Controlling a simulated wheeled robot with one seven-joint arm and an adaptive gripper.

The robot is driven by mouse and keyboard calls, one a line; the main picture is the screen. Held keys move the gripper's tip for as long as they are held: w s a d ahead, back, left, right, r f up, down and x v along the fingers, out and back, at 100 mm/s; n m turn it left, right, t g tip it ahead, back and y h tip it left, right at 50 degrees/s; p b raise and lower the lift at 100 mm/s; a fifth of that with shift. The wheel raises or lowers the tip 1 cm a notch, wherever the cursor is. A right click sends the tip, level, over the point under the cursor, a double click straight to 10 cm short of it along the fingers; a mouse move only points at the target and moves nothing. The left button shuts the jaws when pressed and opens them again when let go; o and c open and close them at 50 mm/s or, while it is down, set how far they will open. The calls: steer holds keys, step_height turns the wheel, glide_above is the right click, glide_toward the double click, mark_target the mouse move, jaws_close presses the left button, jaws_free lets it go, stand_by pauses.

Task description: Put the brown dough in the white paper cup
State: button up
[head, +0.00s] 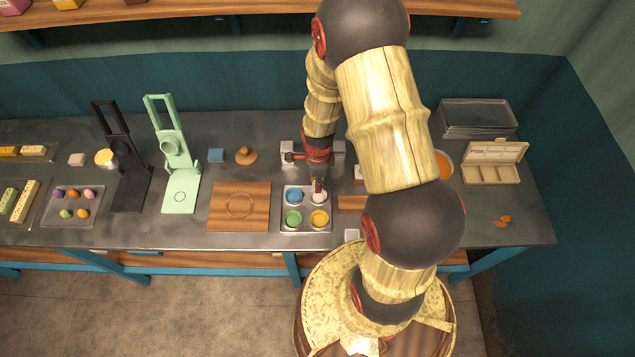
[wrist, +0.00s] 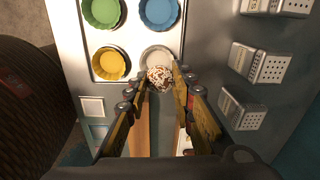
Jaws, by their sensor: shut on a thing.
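My gripper (wrist: 163,85) is shut on the brown dough (wrist: 160,78), a small round ball speckled brown and white between the fingertips. The white paper cup (wrist: 157,57) is in a pale tray (wrist: 96,37). In the wrist view the dough overlaps the cup's near edge; I cannot tell its exact height over the cup. In the head view my gripper (head: 318,184) points down at the white cup (head: 319,197), at the tray's back right. The dough is hard to make out there.
The tray also holds a blue cup (head: 294,196), a green cup (head: 293,218) and a yellow cup (head: 319,218). A wooden board (head: 225,222) lies left of the tray. Metal graters (wrist: 241,107) stand beside it in the wrist view.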

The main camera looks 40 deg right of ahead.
mark_target(318, 197)
steer(key=shift+s+d+f, duration=0.15)
steer(key=shift+f, duration=0.25)
steer(key=shift+f+b, duration=1.85)
steer(key=shift+f, duration=0.45)
steer(key=o, duration=1)
steer(key=shift+o, duration=0.6)
